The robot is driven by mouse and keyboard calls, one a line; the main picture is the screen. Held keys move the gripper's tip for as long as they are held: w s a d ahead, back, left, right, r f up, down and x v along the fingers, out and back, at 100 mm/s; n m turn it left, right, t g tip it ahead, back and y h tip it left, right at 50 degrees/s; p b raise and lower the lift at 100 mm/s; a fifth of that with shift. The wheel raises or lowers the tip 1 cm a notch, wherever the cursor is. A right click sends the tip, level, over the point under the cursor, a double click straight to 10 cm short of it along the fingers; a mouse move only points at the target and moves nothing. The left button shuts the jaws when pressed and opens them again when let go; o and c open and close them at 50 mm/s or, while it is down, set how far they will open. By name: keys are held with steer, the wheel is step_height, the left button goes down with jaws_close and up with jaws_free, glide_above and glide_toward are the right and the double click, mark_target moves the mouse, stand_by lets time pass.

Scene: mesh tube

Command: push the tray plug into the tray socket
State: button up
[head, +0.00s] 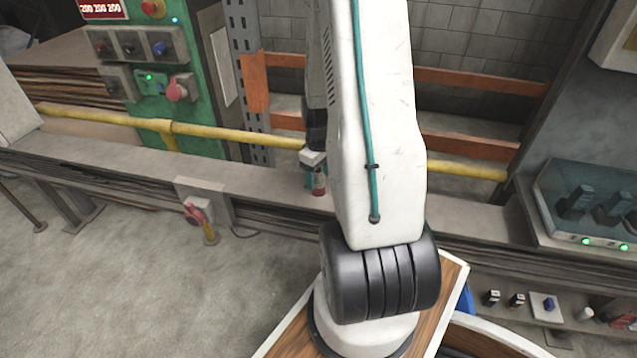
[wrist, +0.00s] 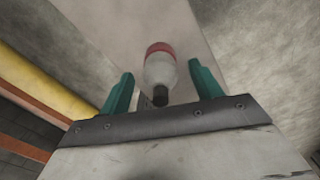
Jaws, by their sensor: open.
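The plug, a grey cylinder with a red band and a dark end, shows in the wrist view (wrist: 160,72) over the pale tray. In the head view it is a small red and grey piece (head: 319,186) at the front of the tray. My gripper (wrist: 161,80) has its two teal fingers spread on either side of the plug, with a gap on both sides. In the head view my gripper (head: 315,176) is partly hidden by my arm. A grey box with a red round socket (head: 194,213) sits on the tray's front, further left; I cannot tell whether it is the tray socket.
The long grey tray (head: 265,195) runs across the view. A yellow rail (head: 235,134) runs behind it, with a green control cabinet (head: 190,100) at the back left. Open concrete floor (head: 120,290) lies in front. A glass-covered case (head: 590,205) stands at the right.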

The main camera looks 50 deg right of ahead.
steer(key=shift+f, duration=0.75)
steer(key=shift+c, duration=0.3)
steer(key=c, duration=0.9)
steer(key=shift+c, duration=0.2)
steer(key=shift+r, duration=0.1)
